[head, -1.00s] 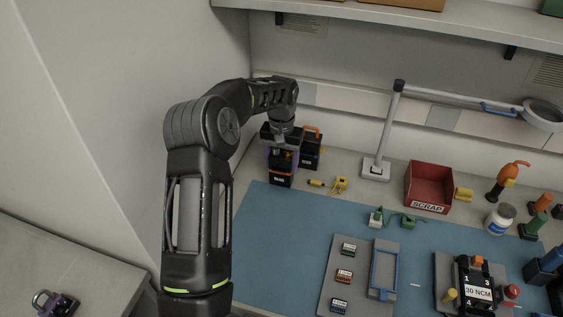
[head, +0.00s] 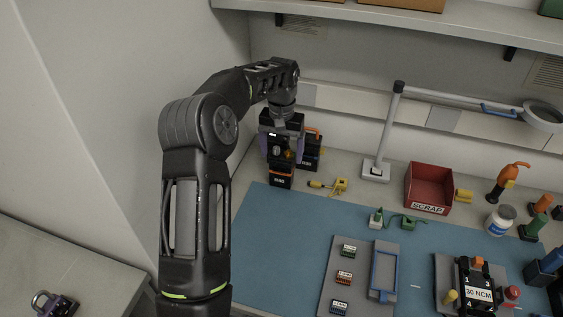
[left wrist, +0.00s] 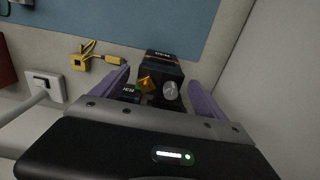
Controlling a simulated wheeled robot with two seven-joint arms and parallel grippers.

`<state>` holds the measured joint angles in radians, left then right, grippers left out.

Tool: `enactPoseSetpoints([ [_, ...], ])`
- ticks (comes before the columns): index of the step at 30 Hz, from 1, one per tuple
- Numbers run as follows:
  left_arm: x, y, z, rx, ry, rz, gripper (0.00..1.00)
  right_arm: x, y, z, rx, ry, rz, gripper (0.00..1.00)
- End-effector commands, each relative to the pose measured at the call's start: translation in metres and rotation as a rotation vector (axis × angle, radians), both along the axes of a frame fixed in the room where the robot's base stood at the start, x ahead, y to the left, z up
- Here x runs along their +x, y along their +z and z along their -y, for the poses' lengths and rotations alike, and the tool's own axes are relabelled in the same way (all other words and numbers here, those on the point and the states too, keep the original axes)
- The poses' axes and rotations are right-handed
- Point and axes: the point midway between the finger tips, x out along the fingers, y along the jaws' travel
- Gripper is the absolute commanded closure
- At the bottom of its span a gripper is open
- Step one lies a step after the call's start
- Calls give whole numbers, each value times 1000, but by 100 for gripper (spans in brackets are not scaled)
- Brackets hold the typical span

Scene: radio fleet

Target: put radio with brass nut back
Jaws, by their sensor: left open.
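A black radio (head: 281,180) with an orange stripe and a front label stands upright at the back left of the bench, beyond the blue mat. My left gripper (head: 282,152) points down over its top, open, with a purple finger on either side. In the left wrist view, the radio (left wrist: 164,66) shows between the spread fingers of my gripper (left wrist: 158,80), with a silver knob and an orange-yellow part on its top. I cannot tell whether that part is a brass nut. A second dark radio (head: 311,153) with an orange top stands close behind on the right. My right gripper is out of view.
A yellow tool with a cord (head: 337,186) lies right of the radios. Farther right are a lamp stand (head: 376,169) and a red scrap bin (head: 429,186). The left part of the blue mat (head: 275,235) is clear. A wall is close on the left.

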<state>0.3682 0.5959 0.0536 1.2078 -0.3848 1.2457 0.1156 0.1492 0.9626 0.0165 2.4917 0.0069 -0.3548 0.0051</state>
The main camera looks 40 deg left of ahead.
Motion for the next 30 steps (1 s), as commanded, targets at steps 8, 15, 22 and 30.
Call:
enactPoseSetpoints([
  [8, 1, 63, 0, 1, 0, 3, 17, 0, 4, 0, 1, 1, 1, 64],
  [15, 0, 79, 0, 0, 0, 1, 17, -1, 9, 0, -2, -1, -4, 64],
  [22, 0, 78, 0, 0, 0, 1, 17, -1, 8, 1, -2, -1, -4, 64],
  [30, 0, 78, 0, 0, 0, 1, 17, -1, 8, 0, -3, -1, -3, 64],
])
